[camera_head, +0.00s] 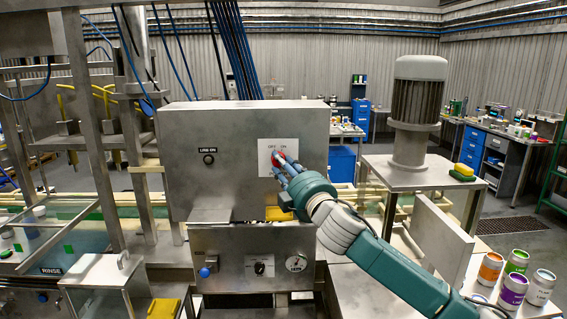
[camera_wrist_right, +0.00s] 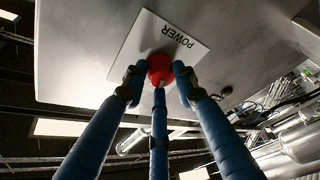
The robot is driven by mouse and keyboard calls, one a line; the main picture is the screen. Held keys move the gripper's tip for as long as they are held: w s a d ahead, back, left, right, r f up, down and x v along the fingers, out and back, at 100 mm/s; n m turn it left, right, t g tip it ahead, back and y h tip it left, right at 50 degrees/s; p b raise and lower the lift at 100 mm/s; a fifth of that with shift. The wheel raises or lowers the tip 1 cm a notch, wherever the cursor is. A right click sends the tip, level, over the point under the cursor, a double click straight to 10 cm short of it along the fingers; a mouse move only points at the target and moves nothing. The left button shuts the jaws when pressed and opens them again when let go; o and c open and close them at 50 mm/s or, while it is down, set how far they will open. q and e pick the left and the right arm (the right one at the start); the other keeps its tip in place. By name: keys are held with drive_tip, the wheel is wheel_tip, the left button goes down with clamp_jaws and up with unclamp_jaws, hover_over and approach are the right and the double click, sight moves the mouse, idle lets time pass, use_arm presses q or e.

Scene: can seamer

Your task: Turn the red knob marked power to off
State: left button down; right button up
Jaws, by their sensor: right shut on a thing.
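The red power knob (camera_head: 277,157) sits on a white label plate on the front of a grey steel cabinet, with OFF and ON lettering above it. In the right wrist view the red knob (camera_wrist_right: 160,68) is in front of the white plate (camera_wrist_right: 150,40) marked POWER. My right gripper (camera_head: 283,162) reaches it from the lower right. Its blue fingers (camera_wrist_right: 158,80) are closed around the knob, which they partly cover. The knob's pointing direction is hard to tell. My left gripper is not in view.
The steel cabinet (camera_head: 190,185) also carries a black knob (camera_head: 208,159). A lower panel (camera_head: 225,270) holds a blue button, a black switch and a gauge. A motor (camera_head: 417,95) stands on a steel table at right. Several cans (camera_head: 512,290) stand at lower right.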

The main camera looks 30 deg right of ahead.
drive_tip(key=shift+a+f, duration=0.1)
drive_tip(key=shift+f, duration=0.05)
drive_tip(key=o, duration=0.9)
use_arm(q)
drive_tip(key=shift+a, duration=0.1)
use_arm(e)
drive_tip(key=shift+o, duration=1)
drive_tip(key=shift+w+a, duration=0.1)
drive_tip(key=v, duration=1.2)
